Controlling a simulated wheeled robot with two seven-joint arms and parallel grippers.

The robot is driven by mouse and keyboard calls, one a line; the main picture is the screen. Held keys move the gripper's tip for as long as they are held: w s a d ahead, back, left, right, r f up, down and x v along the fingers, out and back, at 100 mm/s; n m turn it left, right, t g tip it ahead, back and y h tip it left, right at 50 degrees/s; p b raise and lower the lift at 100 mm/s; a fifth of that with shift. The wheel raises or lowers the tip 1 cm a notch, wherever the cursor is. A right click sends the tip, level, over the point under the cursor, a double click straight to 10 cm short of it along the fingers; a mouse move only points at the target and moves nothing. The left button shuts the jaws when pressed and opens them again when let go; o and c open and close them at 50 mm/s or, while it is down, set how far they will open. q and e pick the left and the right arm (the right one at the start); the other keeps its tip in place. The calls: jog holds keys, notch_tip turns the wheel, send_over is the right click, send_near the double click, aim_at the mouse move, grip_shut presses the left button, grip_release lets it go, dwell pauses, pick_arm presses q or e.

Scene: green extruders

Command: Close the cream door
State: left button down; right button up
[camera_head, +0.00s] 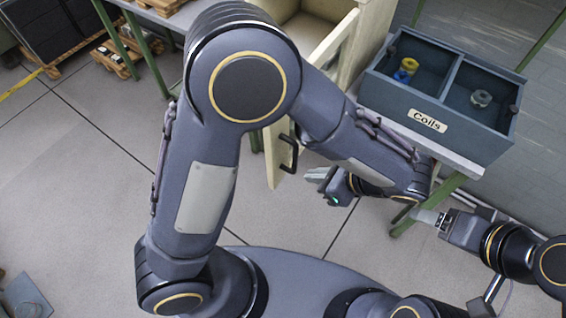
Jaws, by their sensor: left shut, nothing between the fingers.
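The cream door (274,160) stands open from a cream cabinet (375,32) at the top centre. My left arm hides much of the door. A black handle (291,155) shows on its face. My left gripper (316,178) is shut and empty, just right of the handle and apart from it in the picture. My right gripper (422,215) is at the right, below the table's corner; whether its fingers are open or shut is unclear.
A dark grey bin labelled "Coils" (395,107), with two compartments holding small spools, stands on a green-legged table right of the cabinet. Another green-legged table (130,60) and wooden pallets (117,62) are at the upper left. The floor at left is mostly clear.

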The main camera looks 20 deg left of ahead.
aim_at(274, 168)
pick_arm(q)
jog(key=a+f, duration=0.1)
jog(key=a, duration=0.1)
jog(key=w+a+f+p, duration=0.1)
jog(key=a, duration=0.1)
jog(key=w+a+f, duration=0.1)
jog(key=a, duration=0.2)
jog(key=shift+w+f+p, duration=0.1)
jog(key=shift+f+p, duration=0.25)
jog(key=shift+w+a, duration=0.1)
jog(key=shift+a, duration=0.2)
